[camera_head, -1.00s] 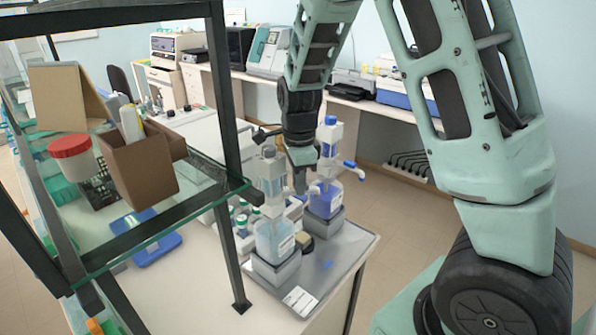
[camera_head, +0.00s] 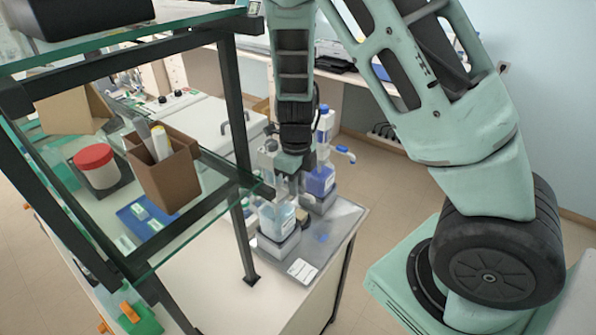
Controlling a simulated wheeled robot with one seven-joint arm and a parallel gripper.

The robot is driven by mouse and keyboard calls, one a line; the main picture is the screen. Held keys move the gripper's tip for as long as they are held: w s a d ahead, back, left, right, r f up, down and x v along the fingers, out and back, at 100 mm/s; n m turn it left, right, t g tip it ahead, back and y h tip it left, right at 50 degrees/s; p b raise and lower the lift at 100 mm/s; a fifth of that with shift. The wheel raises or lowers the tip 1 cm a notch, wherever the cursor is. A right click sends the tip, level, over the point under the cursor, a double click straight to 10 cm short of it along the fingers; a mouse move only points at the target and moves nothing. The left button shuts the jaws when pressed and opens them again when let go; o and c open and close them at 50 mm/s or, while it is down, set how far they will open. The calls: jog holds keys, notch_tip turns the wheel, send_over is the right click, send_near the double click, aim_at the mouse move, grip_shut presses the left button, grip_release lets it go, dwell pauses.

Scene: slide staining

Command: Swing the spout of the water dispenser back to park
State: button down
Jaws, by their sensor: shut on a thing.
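The likely water dispenser is the front bottle (camera_head: 275,220), with pale, clear-looking liquid, upright on a grey block at the near side of a metal tray. Its label cannot be read. My gripper (camera_head: 294,180) points down just behind and right of its upper part, between it and a second dispenser (camera_head: 320,181) with blue-violet liquid. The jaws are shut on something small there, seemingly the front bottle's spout. The spout and fingertips are mostly hidden, so I cannot tell the spout's exact angle. The second dispenser's blue spout (camera_head: 345,153) points right, apart from my gripper.
A glass-shelved rack with dark posts (camera_head: 238,150) stands close on the left, holding a brown box (camera_head: 165,180) and a red-lidded jar (camera_head: 97,166). The metal tray (camera_head: 325,250) has a white label card (camera_head: 302,270). Floor right of the bench is clear.

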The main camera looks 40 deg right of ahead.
jog(key=shift+s+a+m+p, duration=0.1)
jog(key=shift+a+m+p, duration=0.3)
jog(key=shift+m, duration=0.2)
jog(key=c, duration=1.4)
grip_release()
jog(key=shift+o, duration=0.2)
notch_tip(320, 180, up, 17)
jog(key=shift+r, duration=0.2)
